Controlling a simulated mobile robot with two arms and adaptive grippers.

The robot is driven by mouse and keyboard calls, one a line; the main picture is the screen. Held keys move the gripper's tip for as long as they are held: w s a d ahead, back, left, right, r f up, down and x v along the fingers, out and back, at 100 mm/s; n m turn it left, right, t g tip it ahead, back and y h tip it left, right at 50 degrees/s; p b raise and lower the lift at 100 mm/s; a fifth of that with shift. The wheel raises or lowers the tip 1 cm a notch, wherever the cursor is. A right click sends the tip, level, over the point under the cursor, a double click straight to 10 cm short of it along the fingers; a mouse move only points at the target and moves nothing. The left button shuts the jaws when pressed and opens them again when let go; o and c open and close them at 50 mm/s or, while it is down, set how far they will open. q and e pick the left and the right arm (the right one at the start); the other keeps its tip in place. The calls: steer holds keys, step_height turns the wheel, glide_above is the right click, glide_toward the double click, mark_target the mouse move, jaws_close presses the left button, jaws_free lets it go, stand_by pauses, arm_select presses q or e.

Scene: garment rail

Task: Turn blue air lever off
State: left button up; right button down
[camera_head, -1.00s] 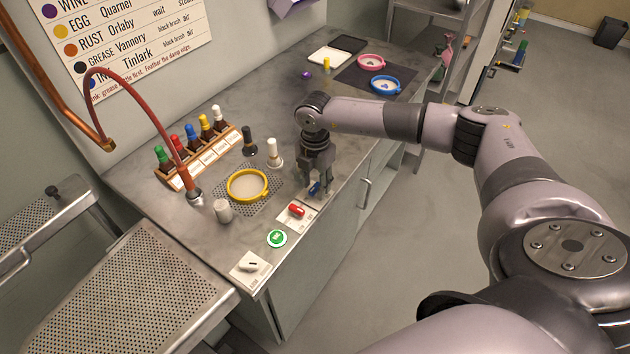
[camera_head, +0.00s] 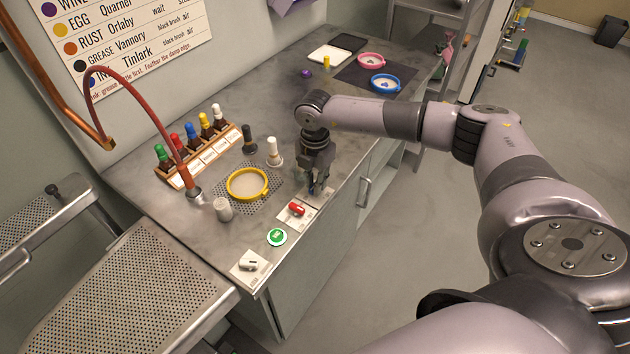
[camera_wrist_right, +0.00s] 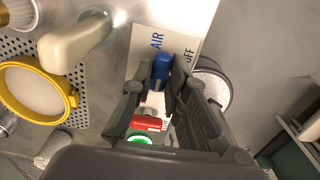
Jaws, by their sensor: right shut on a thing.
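The blue air lever (camera_wrist_right: 161,66) stands on a white plate (camera_wrist_right: 150,42) marked AIR and OFF in the right wrist view. My right gripper (camera_wrist_right: 163,84) is shut on the blue lever, with one finger on each side of it. In the head view my right gripper (camera_head: 316,188) reaches down to the front edge of the counter, and its fingers largely hide the lever. My left gripper is in neither view.
A red lever (camera_head: 297,208), a green button (camera_head: 277,237) and a white switch (camera_head: 249,263) line the counter's front edge. A yellow ring (camera_head: 248,184) and a white-topped brush (camera_head: 273,152) stand close by. Bottles fill a wooden rack (camera_head: 190,178).

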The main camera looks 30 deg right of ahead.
steer(key=shift+n, duration=0.3)
steer(key=n+b, duration=0.2)
steer(key=n, duration=0.1)
steer(key=shift+f, duration=0.15)
steer(key=n+b, duration=0.3)
steer(key=n, duration=0.2)
steer(key=shift+n, duration=0.4)
steer(key=n+b, duration=0.3)
steer(key=n, duration=0.2)
steer(key=shift+n+b, duration=0.95)
steer(key=shift+n, duration=0.75)
steer(key=shift+r, duration=0.2)
steer(key=c, duration=1.6)
jaws_free()
steer(key=shift+o, duration=0.2)
